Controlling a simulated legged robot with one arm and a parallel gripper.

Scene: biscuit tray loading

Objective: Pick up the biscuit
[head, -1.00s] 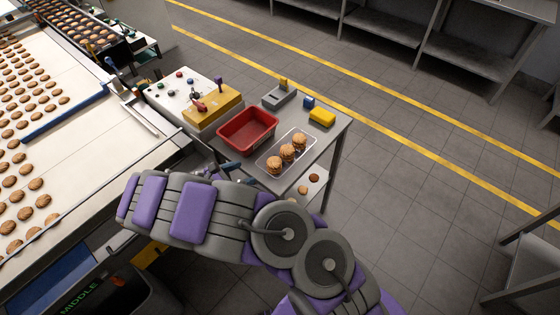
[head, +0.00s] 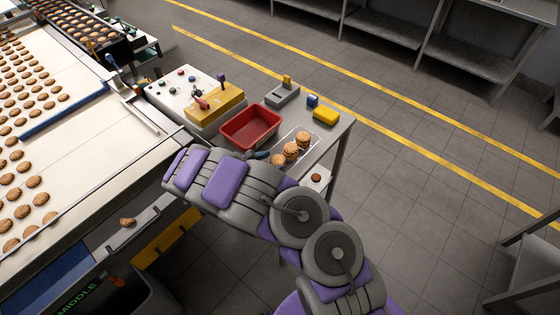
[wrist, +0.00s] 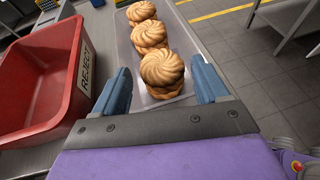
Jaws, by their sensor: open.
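Golden swirled biscuits stand in short stacks in a row in a clear tray (wrist: 186,98), which also shows in the head view (head: 313,146). The nearest biscuit (wrist: 162,68) lies on top of its stack in the wrist view. The other stacks, the middle one (wrist: 149,34) and the far one (wrist: 141,11), stand beyond it. My gripper (wrist: 161,64) is open, its blue fingers on either side of the nearest stack. Gaps show on both sides, and nothing is held. In the head view my arm hides most of the gripper and part of the tray.
A red bin marked REJECT (wrist: 83,75) stands close left of my gripper. A control panel (head: 184,95), a grey device (head: 282,95) and a yellow block (head: 326,116) are on the same table. A conveyor (head: 85,130) with many biscuits lies left. Another biscuit (head: 127,222) sits on its side ledge.

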